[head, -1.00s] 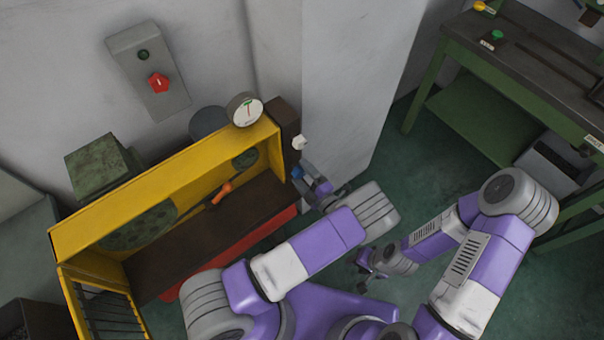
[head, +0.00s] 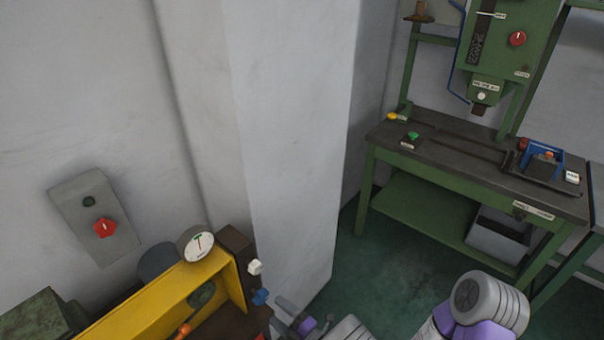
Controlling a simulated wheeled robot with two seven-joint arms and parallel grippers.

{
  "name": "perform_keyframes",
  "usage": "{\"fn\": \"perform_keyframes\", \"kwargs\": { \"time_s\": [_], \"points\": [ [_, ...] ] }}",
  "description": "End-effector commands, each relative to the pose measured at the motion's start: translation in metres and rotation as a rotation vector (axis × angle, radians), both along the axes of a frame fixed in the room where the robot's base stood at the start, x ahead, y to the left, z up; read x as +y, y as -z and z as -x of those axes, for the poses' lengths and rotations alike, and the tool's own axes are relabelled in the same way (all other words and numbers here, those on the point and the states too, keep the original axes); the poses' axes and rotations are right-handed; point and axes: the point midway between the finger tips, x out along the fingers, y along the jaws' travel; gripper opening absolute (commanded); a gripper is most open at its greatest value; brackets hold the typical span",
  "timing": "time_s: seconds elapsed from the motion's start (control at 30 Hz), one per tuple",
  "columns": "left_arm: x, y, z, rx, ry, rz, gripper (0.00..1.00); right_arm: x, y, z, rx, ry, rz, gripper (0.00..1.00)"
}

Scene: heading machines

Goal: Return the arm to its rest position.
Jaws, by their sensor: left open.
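My left gripper (head: 284,314) shows at the bottom edge of the head view, open, with nothing seen between its fingers. It is just right of the yellow machine's (head: 170,300) dark end block (head: 236,252). A white knob (head: 255,267) and a blue knob (head: 260,297) stick out from that end, close to the gripper; I cannot tell whether it touches the blue one. Most of my left arm is cut off below the frame. Of my right arm only a grey and purple joint (head: 487,303) shows at the lower right; its gripper is out of view.
A round gauge (head: 196,244) stands on the yellow machine. A grey wall box (head: 94,217) with a red knob hangs at left. A white pillar (head: 290,140) stands behind the gripper. A green workbench (head: 430,180) with a press (head: 505,60) is at right; green floor (head: 380,265) lies between.

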Motion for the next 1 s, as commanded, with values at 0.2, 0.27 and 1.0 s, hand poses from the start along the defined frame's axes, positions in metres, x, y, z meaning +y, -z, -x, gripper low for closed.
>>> {"fn": "perform_keyframes", "kwargs": {
  "time_s": [0.2,0.27,1.0],
  "points": [
    [0.033,0.028,0.026,-0.005,-0.164,0.184,0.81,0.000,0.000,0.000,0.000,0.000,0.000,0.44],
    [0.052,0.049,0.049,-0.027,-0.301,0.323,0.81,0.000,0.000,0.000,0.000,0.000,0.000,0.44],
    [-0.021,0.105,0.199,1.535,2.078,-0.128,0.81,0.000,0.000,0.000,0.000,0.000,0.000,0.44]
  ]
}}
